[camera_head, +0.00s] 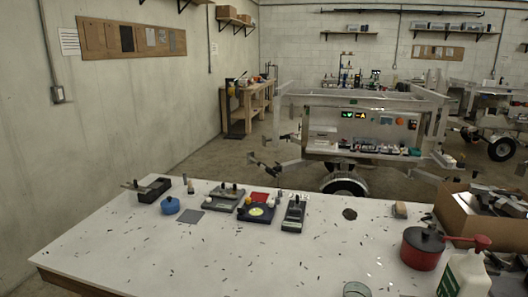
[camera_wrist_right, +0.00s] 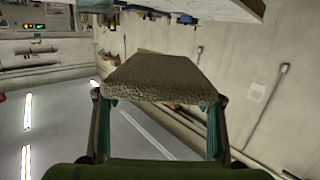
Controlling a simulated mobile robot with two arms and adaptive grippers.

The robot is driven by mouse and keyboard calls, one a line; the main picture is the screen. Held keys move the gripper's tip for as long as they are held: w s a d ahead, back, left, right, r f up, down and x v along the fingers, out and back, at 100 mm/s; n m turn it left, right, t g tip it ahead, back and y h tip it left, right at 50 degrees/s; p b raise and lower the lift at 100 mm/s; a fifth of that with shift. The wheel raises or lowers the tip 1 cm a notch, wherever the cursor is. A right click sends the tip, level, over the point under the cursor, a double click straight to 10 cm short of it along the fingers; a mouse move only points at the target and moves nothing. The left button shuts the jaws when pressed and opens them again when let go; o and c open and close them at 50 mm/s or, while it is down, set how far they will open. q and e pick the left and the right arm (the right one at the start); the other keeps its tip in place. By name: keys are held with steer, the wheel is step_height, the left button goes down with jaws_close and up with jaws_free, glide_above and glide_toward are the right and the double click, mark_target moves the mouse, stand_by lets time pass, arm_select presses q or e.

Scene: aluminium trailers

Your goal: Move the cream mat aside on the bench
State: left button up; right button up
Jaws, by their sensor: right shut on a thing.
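In the right wrist view, my right gripper (camera_wrist_right: 160,100) is shut on a speckled tan-brown piece (camera_wrist_right: 160,76). The piece spans the gap between the two fingers and sticks out beyond them; I cannot tell whether it is the cream mat. In the head view, the pale bench (camera_head: 250,255) fills the front, and I make out no cream mat lying on it. Neither gripper shows in the head view.
A blue pot (camera_head: 170,206), a black device (camera_head: 294,214) and a dark disc (camera_head: 349,214) stand along the bench's back. A red pot (camera_head: 423,250), a white bottle (camera_head: 465,277) and a cardboard box (camera_head: 465,219) crowd the right. The front left is clear but for small dark bits.

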stand_by(0.6)
steer(key=w+d+f+m+h, duration=0.1)
steer(key=w+d+m+h, duration=0.2)
steer(key=d+h, duration=0.3)
steer(key=w+d+f+m+t+h, duration=0.1)
steer(key=w+d+m+h, duration=0.3)
steer(key=d, duration=0.3)
steer(key=shift+w+d+m+t+h, duration=0.2)
steer(key=shift+m+t+h, duration=0.1)
steer(key=shift+m+h, duration=0.55)
